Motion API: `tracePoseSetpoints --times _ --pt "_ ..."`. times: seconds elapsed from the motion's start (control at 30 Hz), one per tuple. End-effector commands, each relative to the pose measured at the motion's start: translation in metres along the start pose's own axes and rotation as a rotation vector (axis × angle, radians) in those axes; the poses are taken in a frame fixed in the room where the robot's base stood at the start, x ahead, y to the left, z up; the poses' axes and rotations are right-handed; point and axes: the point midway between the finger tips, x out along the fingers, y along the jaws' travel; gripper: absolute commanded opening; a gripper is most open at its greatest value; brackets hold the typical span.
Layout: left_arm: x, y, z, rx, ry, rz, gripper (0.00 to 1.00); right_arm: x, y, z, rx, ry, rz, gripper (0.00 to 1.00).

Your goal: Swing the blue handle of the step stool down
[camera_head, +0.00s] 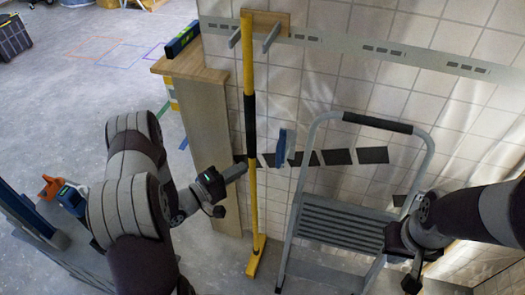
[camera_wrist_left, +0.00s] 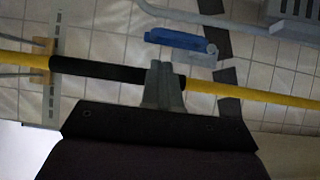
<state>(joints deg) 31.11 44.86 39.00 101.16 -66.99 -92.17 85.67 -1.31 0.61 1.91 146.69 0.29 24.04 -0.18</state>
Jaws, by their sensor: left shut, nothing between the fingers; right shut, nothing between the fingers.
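The step stool (camera_head: 337,222) is a grey metal frame with ridged steps and a black grip on its top bar. It stands against the tiled wall. Its blue handle (camera_head: 281,148) points upward at the stool's left side rail; in the left wrist view the blue handle (camera_wrist_left: 180,39) lies above my fingertips. My left gripper (camera_head: 241,170) is shut and empty, just left of the yellow pole, with the handle beyond the pole. In the left wrist view my left gripper's fingers (camera_wrist_left: 163,72) overlap the pole's black sleeve; contact is unclear. My right gripper (camera_head: 412,282) is shut, low by the stool's right side.
The yellow pole (camera_head: 259,207) with a black sleeve stands upright at a hook rail (camera_head: 345,42), between my left gripper and the stool. A wooden-topped ledge (camera_head: 190,67) with a blue level (camera_head: 182,39) is to the left. Open floor lies further left.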

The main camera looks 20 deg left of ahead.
Motion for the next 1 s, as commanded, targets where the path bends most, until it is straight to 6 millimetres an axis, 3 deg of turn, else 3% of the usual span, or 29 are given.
tracePoseSetpoints --times 0.27,0.7,1.0 --pt "0.004 0.0 0.0 0.004 -0.001 -0.002 0.0 -0.001 0.0 0.0 0.0 0.0 0.0 0.0" --pt "0.08 0.001 0.001 0.005 -0.002 -0.003 0.0 -0.013 0.0 -0.002 0.0 0.0 0.0 0.0" --pt "0.101 -0.001 0.0 0.004 0.002 -0.004 0.0 -0.015 0.0 -0.002 0.0 0.0 0.0 0.0"
